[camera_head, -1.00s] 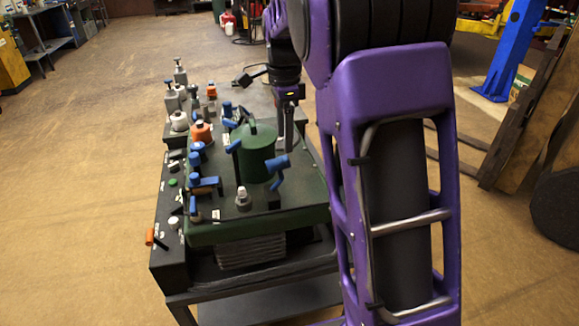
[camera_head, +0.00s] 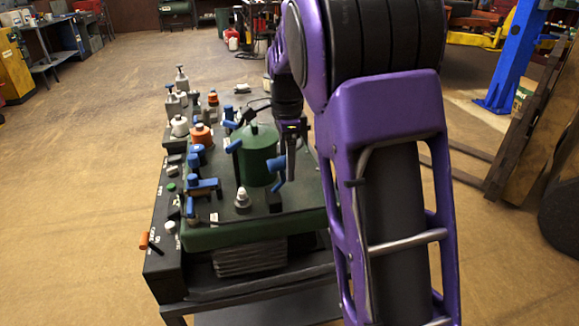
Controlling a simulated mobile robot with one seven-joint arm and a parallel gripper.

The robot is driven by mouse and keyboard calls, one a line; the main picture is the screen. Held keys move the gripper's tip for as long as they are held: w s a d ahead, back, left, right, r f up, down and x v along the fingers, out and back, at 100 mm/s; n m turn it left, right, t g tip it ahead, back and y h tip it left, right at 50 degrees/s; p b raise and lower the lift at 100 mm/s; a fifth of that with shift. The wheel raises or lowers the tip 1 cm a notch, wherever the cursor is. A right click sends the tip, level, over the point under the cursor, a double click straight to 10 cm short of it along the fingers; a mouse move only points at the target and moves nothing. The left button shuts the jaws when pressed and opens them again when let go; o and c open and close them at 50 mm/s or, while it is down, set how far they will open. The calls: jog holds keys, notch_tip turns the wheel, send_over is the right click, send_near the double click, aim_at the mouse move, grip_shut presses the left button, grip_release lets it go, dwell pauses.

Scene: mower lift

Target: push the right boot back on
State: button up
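A dark bench unit with a green-edged top (camera_head: 250,232) stands left of my arm. It carries a green cylinder (camera_head: 257,160) and several blue-handled fittings. My gripper (camera_head: 290,165) points down just right of the green cylinder, close to a blue handle (camera_head: 276,168). Whether it touches that handle cannot be told. The fingers are seen edge-on, and their gap does not show. I cannot make out for certain which part is the right boot. My purple arm hides the right side of the unit.
White and orange-capped fittings (camera_head: 200,134) stand on the unit's left and far side. An orange-tipped lever (camera_head: 144,241) sticks out at its front left. The floor at left is clear.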

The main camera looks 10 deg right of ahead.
jog(key=c, duration=0.7)
jog(key=shift+a, duration=0.1)
jog(key=shift+a+r+p, duration=0.2)
jog(key=shift+a+p, duration=0.1)
jog(key=shift+a, duration=0.2)
jog(key=shift+a+r+p, duration=0.15)
jog(key=shift+a+p, duration=0.1)
jog(key=shift+a, duration=0.25)
jog(key=shift+a+f+p, duration=0.1)
jog(key=shift+a+f, duration=0.3)
jog(key=shift+a, duration=1)
jog(key=shift+a+f+p, duration=0.15)
jog(key=shift+a+f, duration=0.3)
jog(key=shift+a, duration=0.9)
jog(key=shift+a+f+p, duration=0.1)
jog(key=shift+a+f, duration=0.3)
jog(key=shift+a, duration=1)
jog(key=shift+a+f+b, duration=0.3)
jog(key=shift+a+f, duration=0.45)
jog(key=shift+f, duration=0.25)
